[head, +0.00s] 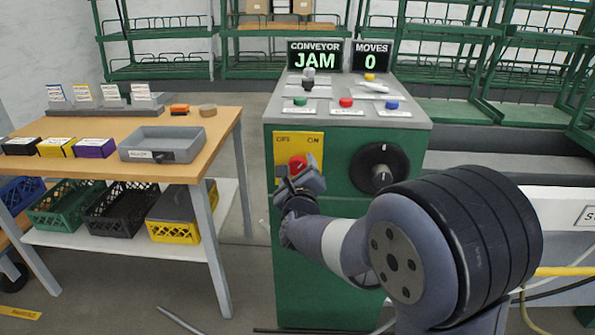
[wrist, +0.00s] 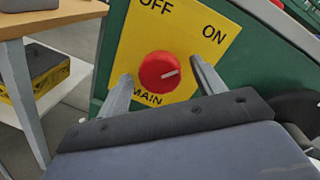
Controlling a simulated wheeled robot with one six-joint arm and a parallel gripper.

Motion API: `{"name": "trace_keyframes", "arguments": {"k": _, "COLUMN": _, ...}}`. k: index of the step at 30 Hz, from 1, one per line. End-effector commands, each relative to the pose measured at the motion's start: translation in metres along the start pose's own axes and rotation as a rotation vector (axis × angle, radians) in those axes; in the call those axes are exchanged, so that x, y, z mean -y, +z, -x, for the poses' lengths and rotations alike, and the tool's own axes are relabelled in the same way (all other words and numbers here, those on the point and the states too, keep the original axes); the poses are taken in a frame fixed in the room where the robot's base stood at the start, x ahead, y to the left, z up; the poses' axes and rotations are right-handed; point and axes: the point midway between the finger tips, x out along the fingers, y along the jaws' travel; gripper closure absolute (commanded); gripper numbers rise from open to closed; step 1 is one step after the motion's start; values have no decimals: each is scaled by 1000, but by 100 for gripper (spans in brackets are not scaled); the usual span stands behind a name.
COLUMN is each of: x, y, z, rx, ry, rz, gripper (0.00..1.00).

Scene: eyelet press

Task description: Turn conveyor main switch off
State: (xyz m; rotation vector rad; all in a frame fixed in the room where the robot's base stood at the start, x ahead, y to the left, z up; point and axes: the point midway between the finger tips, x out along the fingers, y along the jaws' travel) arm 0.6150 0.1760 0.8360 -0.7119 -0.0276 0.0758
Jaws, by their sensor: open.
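The main switch (head: 297,164) is a red round knob on a yellow plate (head: 283,143) marked OFF at left and ON at right, on the front of the green conveyor cabinet (head: 340,245). In the wrist view the red knob (wrist: 158,71) has a white line pointing right and slightly up, toward the ON side. My gripper (head: 302,178) is in front of the knob. In the wrist view its two open fingers (wrist: 164,82) stand on either side of the knob, with gaps visible. I cannot tell how deep the fingertips reach along the knob.
The cabinet top carries coloured buttons and displays reading JAM (head: 315,61) and MOVES 0 (head: 370,61). A black dial (head: 380,168) sits right of the switch. A wooden table (head: 100,172) with a grey tray (head: 162,144) stands to the left, with floor between it and the cabinet.

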Motion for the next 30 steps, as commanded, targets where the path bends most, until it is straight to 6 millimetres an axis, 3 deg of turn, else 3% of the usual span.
{"name": "trace_keyframes", "arguments": {"k": 9, "x": 0, "y": 0, "z": -2, "rx": 0, "ry": 0, "rz": 0, "gripper": 36}}
{"name": "trace_keyframes", "arguments": {"k": 25, "x": 0, "y": 0, "z": -2, "rx": 0, "ry": 0, "rz": 1, "gripper": 79}}
{"name": "trace_keyframes", "arguments": {"k": 30, "x": 0, "y": 0, "z": -2, "rx": 0, "ry": 1, "rz": 7, "gripper": 80}}
